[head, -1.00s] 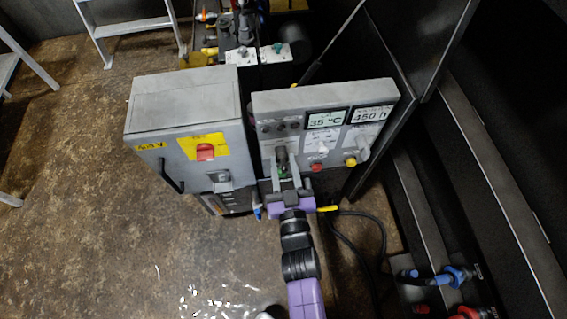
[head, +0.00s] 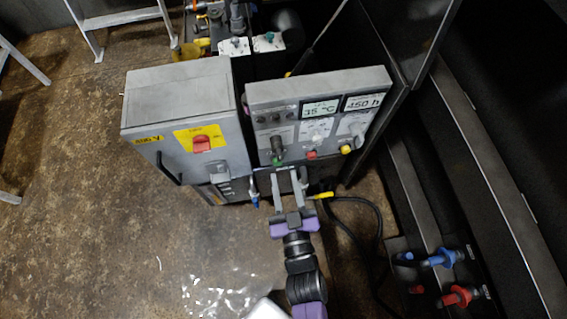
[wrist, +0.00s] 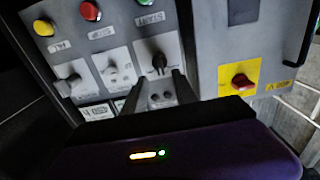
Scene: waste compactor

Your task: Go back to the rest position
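My gripper (head: 287,175) is in front of the grey control panel (head: 318,90), just below its lower edge in the head view. Its two fingers are parallel with a clear gap and nothing between them. In the wrist view the panel is upside down, and the fingertips (wrist: 155,80) point toward a black rotary switch (wrist: 158,62). I cannot tell exactly how far the tips are from the panel, but they look apart from it. The same switch shows in the head view (head: 277,157) just above the fingertips.
A grey electrical cabinet (head: 185,120) with a red switch on a yellow plate stands left of the panel. A black cable (head: 375,230) hangs at the right. Blue and red connectors (head: 440,258) are at lower right. The brown floor (head: 80,220) at left is open, with ladder legs beyond.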

